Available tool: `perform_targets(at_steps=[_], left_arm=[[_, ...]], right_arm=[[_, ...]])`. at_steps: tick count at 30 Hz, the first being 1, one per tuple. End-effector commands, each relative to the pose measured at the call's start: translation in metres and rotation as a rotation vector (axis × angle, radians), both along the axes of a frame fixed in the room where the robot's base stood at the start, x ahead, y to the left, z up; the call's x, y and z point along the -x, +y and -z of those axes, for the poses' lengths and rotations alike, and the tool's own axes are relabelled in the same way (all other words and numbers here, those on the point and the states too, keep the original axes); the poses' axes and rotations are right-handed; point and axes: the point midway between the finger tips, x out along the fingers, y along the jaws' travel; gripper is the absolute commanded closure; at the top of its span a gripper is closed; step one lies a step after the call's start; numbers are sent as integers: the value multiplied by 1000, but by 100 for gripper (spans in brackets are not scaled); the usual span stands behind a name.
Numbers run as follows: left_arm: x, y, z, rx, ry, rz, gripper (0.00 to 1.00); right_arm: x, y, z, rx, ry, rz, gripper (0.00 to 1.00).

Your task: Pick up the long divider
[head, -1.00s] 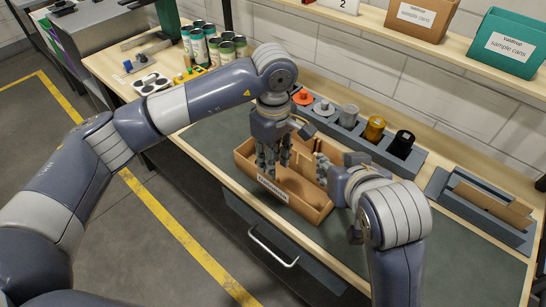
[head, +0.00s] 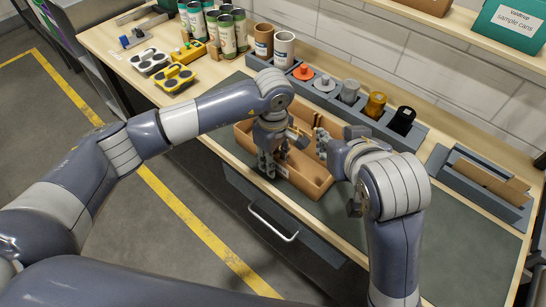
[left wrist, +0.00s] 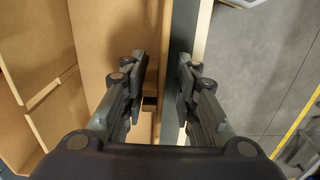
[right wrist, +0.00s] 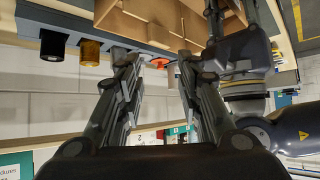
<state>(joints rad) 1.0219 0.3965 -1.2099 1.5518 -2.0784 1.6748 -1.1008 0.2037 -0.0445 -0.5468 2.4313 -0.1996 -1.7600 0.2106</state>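Brown flat boards (head: 488,181) stand in a grey rack at the right of the bench in the head view; I cannot tell for sure which is the long divider. A brown open box (head: 315,187) stands on the dark mat, with thin inner walls showing in the left wrist view (left wrist: 52,105). My left gripper (head: 270,163) is at the box's front wall. Its fingers are apart, one on each side of that wall (left wrist: 157,75). My right gripper (head: 325,143) is at the box's right end, and its fingers are apart and empty in the right wrist view (right wrist: 156,70).
A grey holder (head: 375,117) with orange, grey, gold and black pieces runs behind the box. Cans (head: 230,35) and yellow and white trays (head: 175,78) stand at the back left. A teal sample box (head: 510,28) sits on the shelf. The mat's front right is clear.

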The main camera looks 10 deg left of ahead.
Motion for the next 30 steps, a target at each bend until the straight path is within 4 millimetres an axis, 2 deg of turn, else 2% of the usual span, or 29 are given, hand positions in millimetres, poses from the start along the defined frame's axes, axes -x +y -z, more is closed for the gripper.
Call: perform_targets(at_steps=[1,2,5,15,19,24,30], left_arm=[[0,0,0,0,0,0,72],[0,0,0,0,0,0,77],[0,0,0,0,0,0,100],[0,0,0,0,0,-1,100],[0,0,0,0,0,-1,100],[0,0,0,0,0,-1,100],[0,0,-1,0,0,-1,100]], right_arm=[[0,0,0,0,0,0,67],[0,0,0,0,0,0,67],[0,0,0,0,0,0,67],[0,0,0,3,-1,-2,68],[-1,-3,5,55,-11,-52,68],[-3,-14,22,253,-52,-254,68],[-26,7,38,371,-2,-532,68]])
